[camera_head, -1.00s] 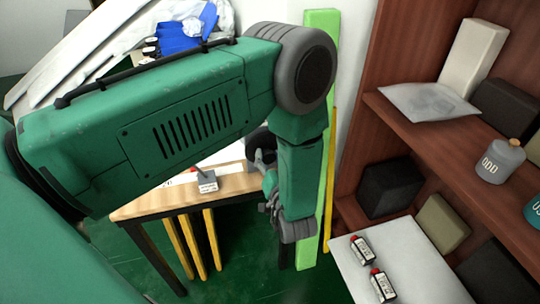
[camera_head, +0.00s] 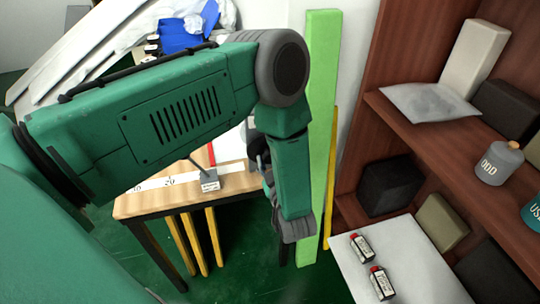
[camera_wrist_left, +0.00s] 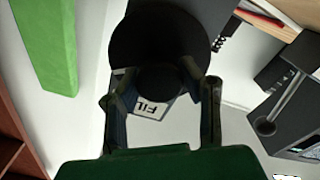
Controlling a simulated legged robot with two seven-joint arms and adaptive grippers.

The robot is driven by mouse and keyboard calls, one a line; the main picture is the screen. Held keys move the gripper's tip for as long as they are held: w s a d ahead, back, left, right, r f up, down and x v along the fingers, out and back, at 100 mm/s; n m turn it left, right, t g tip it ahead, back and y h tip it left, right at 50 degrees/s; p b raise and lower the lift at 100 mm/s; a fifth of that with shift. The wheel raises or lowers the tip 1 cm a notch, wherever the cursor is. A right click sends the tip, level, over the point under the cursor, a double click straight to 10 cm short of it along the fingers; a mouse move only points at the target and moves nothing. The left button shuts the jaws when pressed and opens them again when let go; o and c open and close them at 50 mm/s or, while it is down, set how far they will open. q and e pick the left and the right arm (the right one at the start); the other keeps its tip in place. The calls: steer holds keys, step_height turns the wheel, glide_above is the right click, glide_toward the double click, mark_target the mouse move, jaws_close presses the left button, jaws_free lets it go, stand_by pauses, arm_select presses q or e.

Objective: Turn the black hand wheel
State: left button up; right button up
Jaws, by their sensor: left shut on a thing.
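The black hand wheel (camera_wrist_left: 158,42) is a round dark disc with a darker hub in the left wrist view. My left gripper (camera_wrist_left: 160,92) has one finger on each side of the hub and is shut on it; the exact contact is dark and hard to see. In the head view my left gripper (camera_head: 265,170) points away from me beside the table, mostly hidden behind my own green forearm. The wheel is largely hidden there. My right gripper is in neither view.
A wooden table (camera_head: 150,205) carries a small grey block (camera_head: 209,181) with a lever. A green post (camera_head: 320,120) stands close right of my forearm. A brown shelf (camera_head: 430,130) and a white surface with two small bottles (camera_head: 380,283) are at right.

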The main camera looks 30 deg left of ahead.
arm_select(q)
steer(key=n, duration=0.5)
steer(key=shift+s+f+n+p, duration=0.1)
steer(key=shift+f+n+p, duration=0.2)
steer(key=shift+p, duration=0.1)
steer(key=n, duration=0.5)
steer(key=shift+d+p, duration=0.1)
steer(key=shift+p, duration=0.25)
steer(key=o, duration=1)
steer(key=shift+o, duration=0.9)
steer(key=shift+r, duration=0.1)
